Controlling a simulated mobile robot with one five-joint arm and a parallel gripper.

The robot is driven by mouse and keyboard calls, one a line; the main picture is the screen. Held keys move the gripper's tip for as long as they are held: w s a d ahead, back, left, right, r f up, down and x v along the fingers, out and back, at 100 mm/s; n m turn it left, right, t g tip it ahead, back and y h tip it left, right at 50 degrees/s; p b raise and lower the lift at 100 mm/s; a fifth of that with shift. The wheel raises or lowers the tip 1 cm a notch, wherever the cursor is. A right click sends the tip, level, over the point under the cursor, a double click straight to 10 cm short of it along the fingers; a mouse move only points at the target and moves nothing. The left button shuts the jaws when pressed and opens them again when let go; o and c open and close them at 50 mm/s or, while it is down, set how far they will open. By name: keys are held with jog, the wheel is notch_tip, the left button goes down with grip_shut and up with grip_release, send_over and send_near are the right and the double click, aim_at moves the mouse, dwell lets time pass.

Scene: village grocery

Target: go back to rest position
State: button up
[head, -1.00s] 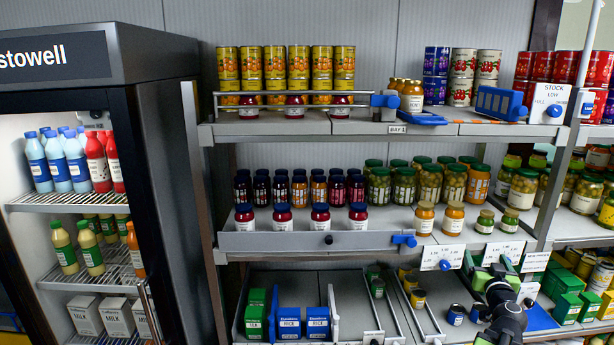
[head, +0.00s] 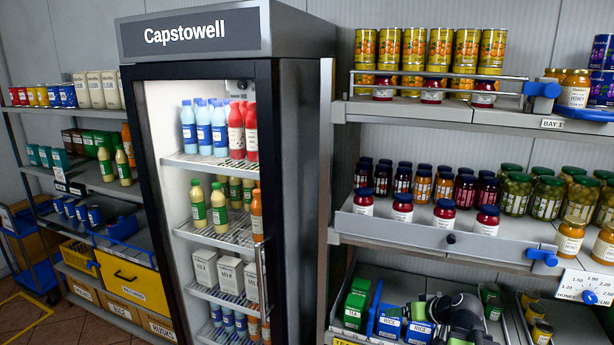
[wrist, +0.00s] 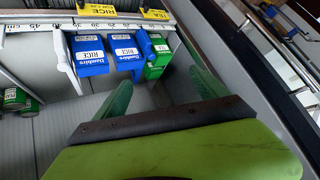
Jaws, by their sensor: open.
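My gripper shows in the wrist view (wrist: 163,88) with its two green fingers spread apart and nothing between them. It is above the lowest shelf of the bay beside the fridge. Beyond the fingers stand two blue rice boxes (wrist: 90,55) and a green box (wrist: 157,62). In the head view my dark and green arm (head: 458,316) is at the bottom, in front of the lowest shelf, partly covering the blue rice boxes (head: 386,322). The green box (head: 357,302) stands to their left. The fingertips cannot be made out in the head view.
A black fridge (head: 290,120) with bottles and cartons stands left of the bay. The middle shelf's lip (head: 400,222) carries red jars above my arm. Floor (head: 25,318) shows at lower left.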

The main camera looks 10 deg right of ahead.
jog(key=s+a+f+g+h+b, duration=0.1)
jog(key=s+a+f+g, duration=0.2)
jog(key=a, duration=0.4)
jog(key=s+a+f+g+h+b, duration=0.1)
jog(key=s+a+f+g, duration=0.2)
jog(key=a+f, duration=0.2)
jog(key=s+a+f+g+b, duration=0.1)
jog(key=s+a+f+g, duration=0.2)
jog(key=a, duration=0.7)
jog(key=shift+a+f+n+h+b, duration=0.15)
jog(key=shift+f+n+h+b, duration=0.15)
jog(key=shift+f+h+b, duration=0.15)
